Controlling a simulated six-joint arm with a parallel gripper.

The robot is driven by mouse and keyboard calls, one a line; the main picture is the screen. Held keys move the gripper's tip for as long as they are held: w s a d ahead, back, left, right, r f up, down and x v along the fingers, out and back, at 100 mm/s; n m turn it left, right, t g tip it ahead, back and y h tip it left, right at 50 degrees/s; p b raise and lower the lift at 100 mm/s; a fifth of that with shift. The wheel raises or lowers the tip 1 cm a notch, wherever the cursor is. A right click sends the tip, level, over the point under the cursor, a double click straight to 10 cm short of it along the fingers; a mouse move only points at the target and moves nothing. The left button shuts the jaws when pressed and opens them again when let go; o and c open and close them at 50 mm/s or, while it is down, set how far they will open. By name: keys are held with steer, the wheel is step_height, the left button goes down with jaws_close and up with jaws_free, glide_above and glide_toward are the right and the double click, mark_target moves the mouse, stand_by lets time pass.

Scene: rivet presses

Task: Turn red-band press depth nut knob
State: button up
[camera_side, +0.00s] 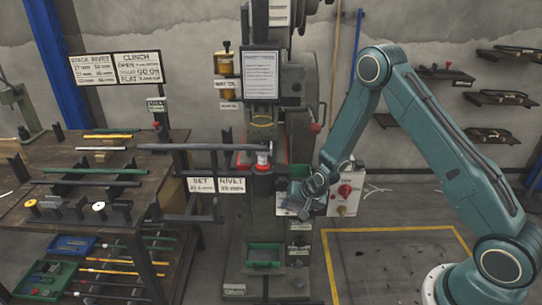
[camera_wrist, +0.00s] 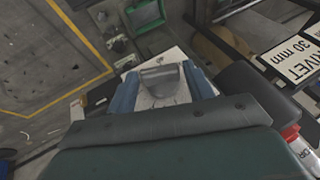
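The press (camera_side: 265,120) stands in the middle of the side view, with a red band (camera_side: 263,168) around its lower tool. My gripper (camera_side: 298,194) is low at the right of the press, below and right of the band, in front of a pale control panel (camera_side: 347,187) with a red knob (camera_side: 345,190). In the wrist view my gripper (camera_wrist: 160,84) has two blue fingers spread apart over a white plate (camera_wrist: 172,58). A grey tapered piece (camera_wrist: 160,80) shows between them, with gaps at its sides. I cannot tell whether this piece is the depth nut knob.
A sign reading "RIVET 30 mm" (camera_wrist: 297,58) and a green tray (camera_wrist: 146,16) are near my gripper in the wrist view.

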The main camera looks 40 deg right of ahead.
steer(key=c, duration=0.6)
steer(key=shift+w+a+n+g+h, duration=0.2)
steer(key=shift+n+g+h, duration=0.1)
steer(key=shift+g+h, duration=0.6)
steer(key=o, duration=1)
steer(key=shift+r, duration=0.15)
